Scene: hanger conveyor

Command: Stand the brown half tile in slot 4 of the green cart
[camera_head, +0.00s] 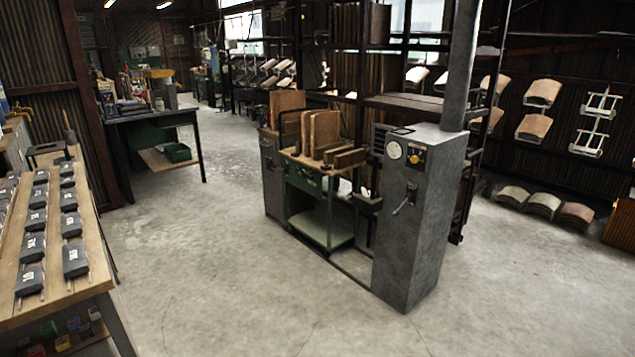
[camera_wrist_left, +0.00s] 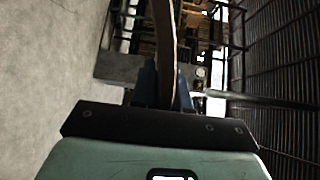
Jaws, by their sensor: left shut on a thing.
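In the left wrist view my left gripper (camera_wrist_left: 168,88) is shut on the brown half tile (camera_wrist_left: 165,40). The tile is seen nearly edge-on as a thin brown strip between the blue fingers and reaches past them. Its lower part is hidden by the gripper. In the head view the green cart (camera_head: 304,184) stands at the centre, with several brown tiles (camera_head: 325,128) upright on its top and a lower shelf. I cannot make out slot numbers. Neither gripper shows in the head view, so the left gripper's distance from the cart cannot be told.
A grey cabinet with a gauge (camera_head: 415,220) stands just right of the cart. A wooden table with labelled dark blocks (camera_head: 73,260) runs along the left. A dark green workbench (camera_head: 150,115) is behind it. Curved tiles (camera_head: 543,203) lie at far right. The front floor is clear.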

